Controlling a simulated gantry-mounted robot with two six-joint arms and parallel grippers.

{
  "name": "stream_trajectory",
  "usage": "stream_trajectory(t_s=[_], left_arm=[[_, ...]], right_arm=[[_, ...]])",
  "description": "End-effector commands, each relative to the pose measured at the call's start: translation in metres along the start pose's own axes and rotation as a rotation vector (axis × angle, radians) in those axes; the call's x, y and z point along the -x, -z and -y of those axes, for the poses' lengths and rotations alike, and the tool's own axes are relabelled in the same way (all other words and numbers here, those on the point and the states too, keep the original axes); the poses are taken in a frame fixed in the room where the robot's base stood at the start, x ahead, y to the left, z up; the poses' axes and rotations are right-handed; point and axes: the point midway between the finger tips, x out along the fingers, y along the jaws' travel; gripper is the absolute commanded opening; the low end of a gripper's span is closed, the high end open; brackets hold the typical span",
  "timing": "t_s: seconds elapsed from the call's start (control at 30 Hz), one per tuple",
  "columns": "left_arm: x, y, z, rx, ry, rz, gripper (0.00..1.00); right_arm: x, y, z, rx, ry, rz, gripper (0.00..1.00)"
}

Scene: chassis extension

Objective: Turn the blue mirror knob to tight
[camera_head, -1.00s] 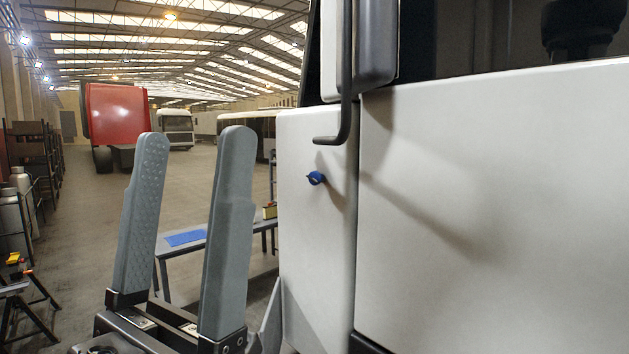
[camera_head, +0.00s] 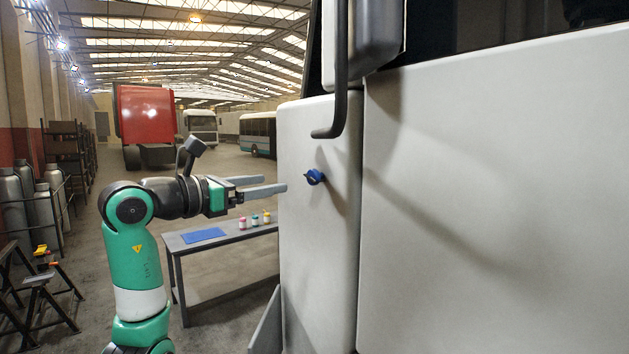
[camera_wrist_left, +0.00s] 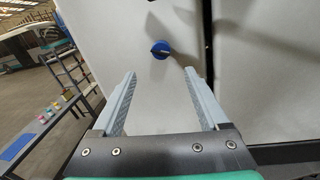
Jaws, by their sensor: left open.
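The blue knob (camera_head: 315,177) sticks out of the white cab panel (camera_head: 300,250), below the black mirror arm. In the left wrist view the blue knob (camera_wrist_left: 160,50) has a pale bar across its face and lies beyond the fingertips, roughly midway between them. My left gripper (camera_head: 287,186) points right toward the panel, its grey fingers apart, just left of the knob in the head view. In the left wrist view the left gripper (camera_wrist_left: 159,72) is open with nothing between its fingers. My right gripper is not in view.
A table (camera_head: 178,243) with a blue mat (camera_head: 203,235) and several small jars stands behind my left arm. The black mirror arm (camera_head: 340,90) and mirror (camera_head: 375,35) hang above the knob. Shelves and grey tanks line the left wall. Open floor lies beyond.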

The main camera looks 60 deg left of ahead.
Motion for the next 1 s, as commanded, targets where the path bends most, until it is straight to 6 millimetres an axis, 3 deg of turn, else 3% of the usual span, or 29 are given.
stream_trajectory(t_s=[0.17, 0.27, 0.7, 1.0], left_arm=[[-0.005, -0.002, 0.000, 0.001, 0.002, 0.001, 0.77], [-0.018, -0.003, 0.001, 0.004, 0.005, 0.000, 0.77], [-0.106, -0.003, 0.001, 0.003, 0.005, 0.000, 0.77], [-0.117, 0.000, 0.001, 0.000, 0.003, 0.002, 0.77]], right_arm=[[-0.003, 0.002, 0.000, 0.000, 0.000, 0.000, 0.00], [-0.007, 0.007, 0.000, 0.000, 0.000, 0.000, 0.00], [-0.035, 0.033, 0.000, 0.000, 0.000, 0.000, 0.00], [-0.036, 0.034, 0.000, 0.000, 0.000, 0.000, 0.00]])
